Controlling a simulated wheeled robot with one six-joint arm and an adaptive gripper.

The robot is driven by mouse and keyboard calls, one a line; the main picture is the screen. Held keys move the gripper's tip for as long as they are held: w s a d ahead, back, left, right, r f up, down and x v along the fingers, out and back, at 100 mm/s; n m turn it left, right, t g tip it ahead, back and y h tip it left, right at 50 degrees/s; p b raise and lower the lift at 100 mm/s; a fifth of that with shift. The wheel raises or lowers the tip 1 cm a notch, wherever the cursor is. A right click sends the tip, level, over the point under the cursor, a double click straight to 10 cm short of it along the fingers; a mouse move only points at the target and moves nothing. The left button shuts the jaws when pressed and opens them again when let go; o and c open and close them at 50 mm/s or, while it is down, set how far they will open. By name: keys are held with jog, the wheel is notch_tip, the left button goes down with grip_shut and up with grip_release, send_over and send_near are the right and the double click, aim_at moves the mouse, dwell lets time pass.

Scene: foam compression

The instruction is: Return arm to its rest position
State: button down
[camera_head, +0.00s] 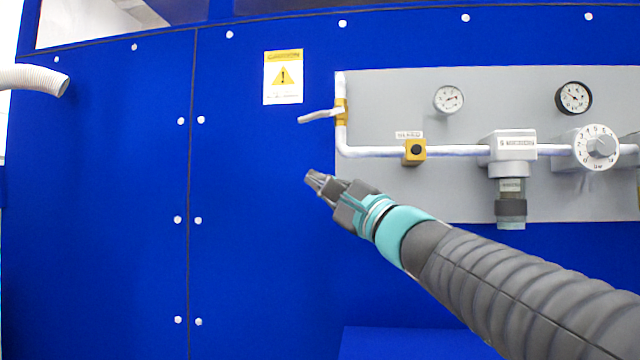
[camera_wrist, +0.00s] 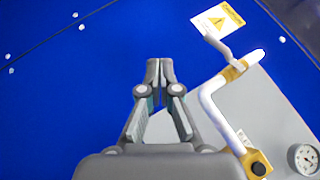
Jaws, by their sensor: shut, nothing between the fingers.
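My gripper (camera_head: 312,180) is at the end of my grey ribbed arm, which reaches in from the lower right in the head view. It is shut and empty, in front of the blue panel (camera_head: 265,240) and left of the grey board (camera_head: 400,195). In the wrist view the fingertips (camera_wrist: 160,72) meet, with the blue wall behind them. The white lever (camera_head: 320,116) of the pipe valve is above the gripper in the head view and apart from it in the picture.
The grey board carries a white pipe (camera_head: 375,152), a yellow block with a black button (camera_head: 415,151), two gauges (camera_head: 448,99) (camera_head: 573,97) and a round dial (camera_head: 597,147). A warning sign (camera_head: 283,77) is on the panel. A white hose (camera_head: 35,79) sticks in at the left.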

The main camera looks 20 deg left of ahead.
jog(key=shift+s, duration=0.1)
dwell(0.5)
notch_tip(320, 180, down, 12)
jog(key=s+a+f+n+g+h, duration=0.1)
jog(key=a+n+g+h, duration=0.2)
jog(key=n+g, duration=0.1)
jog(key=s+d+f+n+g+h+p, duration=0.1)
jog(key=s+d+f+n+h, duration=0.2)
jog(key=f, duration=0.4)
jog(key=s+d+f+n+h+p, duration=0.1)
jog(key=d+f+h, duration=0.2)
jog(key=d+f, duration=0.4)
jog(key=s+d+f+n+h+p, duration=0.1)
jog(key=s+d+f+h, duration=0.25)
jog(key=d, duration=0.35)
jog(key=s+d+f+h+p, duration=0.2)
jog(key=d+f, duration=0.3)
jog(key=d, duration=0.1)
jog(key=s+d+f+n+h+p, duration=0.1)
jog(key=s+d+f+h, duration=0.2)
jog(key=d, duration=0.4)
jog(key=s+d+m+t+h+p, duration=0.2)
jog(key=s+d+h+p, duration=0.2)
jog(key=d, duration=1)
jog(key=shift+s+d+r+p, duration=0.15)
jog(key=shift+s+d+p, duration=0.25)
jog(key=shift+s, duration=0.8)
